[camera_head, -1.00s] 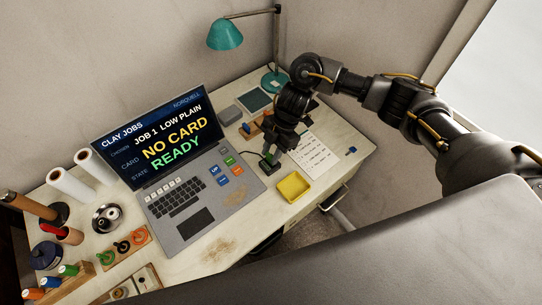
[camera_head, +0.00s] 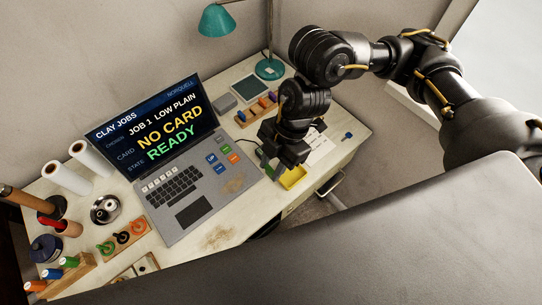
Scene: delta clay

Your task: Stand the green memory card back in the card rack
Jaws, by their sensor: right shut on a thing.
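My right gripper (camera_head: 276,164) reaches down from the right over the desk, in front of the yellow tray. It is shut on the green memory card (camera_head: 262,156), of which only a thin green sliver shows left of the fingers. The fingers hide the rest. A dark block, perhaps a card reader, sits just below them, mostly covered; I cannot tell whether the card touches it. The wooden card rack (camera_head: 243,122) stands behind and left of the gripper, with orange and blue cards in it. My left gripper is out of view.
The laptop (camera_head: 190,213) left of the gripper reads "NO CARD" and "READY". A yellow tray (camera_head: 294,178) and a printed sheet (camera_head: 320,150) lie close to the gripper. A grey box (camera_head: 226,103), dark tablet (camera_head: 250,89) and teal lamp (camera_head: 270,69) stand near the rack.

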